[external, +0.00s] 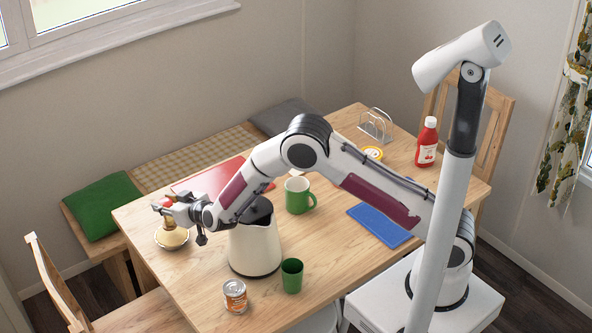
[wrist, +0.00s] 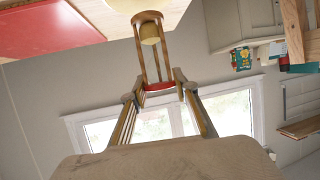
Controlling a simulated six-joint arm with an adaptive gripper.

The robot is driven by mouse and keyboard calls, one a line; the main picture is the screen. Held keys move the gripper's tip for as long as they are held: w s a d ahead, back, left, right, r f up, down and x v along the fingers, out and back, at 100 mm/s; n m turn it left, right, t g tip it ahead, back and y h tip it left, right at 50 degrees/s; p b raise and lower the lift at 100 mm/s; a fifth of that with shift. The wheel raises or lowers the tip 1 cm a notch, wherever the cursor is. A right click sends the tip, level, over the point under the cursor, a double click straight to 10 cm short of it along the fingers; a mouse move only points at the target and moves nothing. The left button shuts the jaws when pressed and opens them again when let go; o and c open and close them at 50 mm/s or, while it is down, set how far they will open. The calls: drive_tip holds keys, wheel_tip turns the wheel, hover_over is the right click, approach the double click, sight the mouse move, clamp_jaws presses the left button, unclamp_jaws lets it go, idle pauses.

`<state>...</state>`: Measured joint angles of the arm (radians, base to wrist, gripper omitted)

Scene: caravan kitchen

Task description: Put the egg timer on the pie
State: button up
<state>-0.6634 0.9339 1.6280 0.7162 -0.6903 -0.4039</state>
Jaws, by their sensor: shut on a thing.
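My gripper (external: 168,206) is shut on the egg timer and is over the far left part of the table. In the wrist view the egg timer (wrist: 143,60) is an hourglass with wooden posts, a yellowish bulb and a red end between my fingertips (wrist: 158,90). Its wooden end points toward a pale round surface at the top edge, probably the pie. In the external view the round golden pie (external: 173,239) sits right below my gripper, partly covered by it. I cannot tell whether timer and pie touch.
A cream jug (external: 254,248) stands close right of my gripper, under my arm. A green mug (external: 298,196), green cup (external: 291,276) and tin can (external: 235,297) stand nearby. A red board (external: 207,181) lies behind. A blue cloth (external: 380,226) and red bottle (external: 427,143) are farther right.

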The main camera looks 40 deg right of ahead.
drive_tip(key=shift+f, duration=1.05)
drive_tip(key=shift+f, duration=0.1)
drive_tip(key=o, duration=1.1)
drive_tip(key=shift+s+r, duration=0.3)
drive_tip(key=shift+s, duration=0.15)
drive_tip(key=shift+v, duration=5.5)
